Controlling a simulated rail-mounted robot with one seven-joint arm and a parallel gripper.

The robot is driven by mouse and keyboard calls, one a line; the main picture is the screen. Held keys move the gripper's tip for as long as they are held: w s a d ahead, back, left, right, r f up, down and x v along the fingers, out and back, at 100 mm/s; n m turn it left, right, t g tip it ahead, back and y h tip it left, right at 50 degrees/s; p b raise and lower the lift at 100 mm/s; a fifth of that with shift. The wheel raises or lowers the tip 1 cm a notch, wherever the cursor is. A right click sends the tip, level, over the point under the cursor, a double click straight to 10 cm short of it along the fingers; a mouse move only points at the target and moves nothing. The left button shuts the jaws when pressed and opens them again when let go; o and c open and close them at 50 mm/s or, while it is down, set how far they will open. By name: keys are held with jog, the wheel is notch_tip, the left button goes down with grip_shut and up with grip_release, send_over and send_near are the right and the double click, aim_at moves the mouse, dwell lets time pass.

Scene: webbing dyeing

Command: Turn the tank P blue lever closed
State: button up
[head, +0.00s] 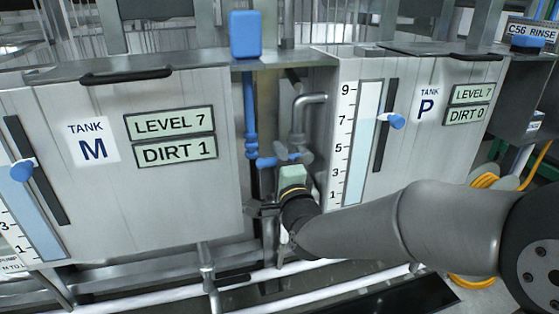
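Tank P (425,150) is the grey steel tank on the right, with a level scale and a dark vertical slot. A blue knob (397,121) on a pale stem sticks out at this slot, near the 7 mark. Between the tanks, a blue pipe (250,110) runs down to a small blue part (268,161) beside grey valve fittings; I cannot tell whether this is a lever. My gripper (256,209) is low in the gap between the tanks, below these fittings. Its fingers are small and partly hidden, so I cannot tell whether it holds anything.
Tank M (180,200) stands on the left, with its own slot and blue knob (22,170). A grey bent pipe (309,99) hangs in the gap. My arm crosses in front of tank P's lower part. White pipes (240,292) run along the floor.

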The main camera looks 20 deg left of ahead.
jog(key=shift+s, duration=0.1)
jog(key=p+v, duration=0.2)
jog(key=v, duration=1)
jog(key=shift+p, duration=0.35)
jog(key=w+d+r+n+g+h+p, duration=0.1)
jog(key=d+r+n+g+h+p, duration=0.25)
jog(key=d+p, duration=0.45)
jog(key=w+d+r+n+g+h+p, duration=0.1)
jog(key=d+r+n+g+h+p, duration=0.35)
jog(key=p, duration=0.55)
jog(key=s+d+r+n+g+h+p, duration=0.1)
jog(key=s+d+r+g+p, duration=0.3)
jog(key=s+d+r+p, duration=0.2)
jog(key=s+d+r+n+g+h+p, duration=0.2)
jog(key=s+d+r+g+p, duration=0.2)
jog(key=s+d+p, duration=0.5)
notch_tip(320, 180, up, 3)
jog(key=shift+s+d+f+h, duration=0.25)
jog(key=shift+s+d, duration=0.35)
jog(key=shift+s, duration=0.55)
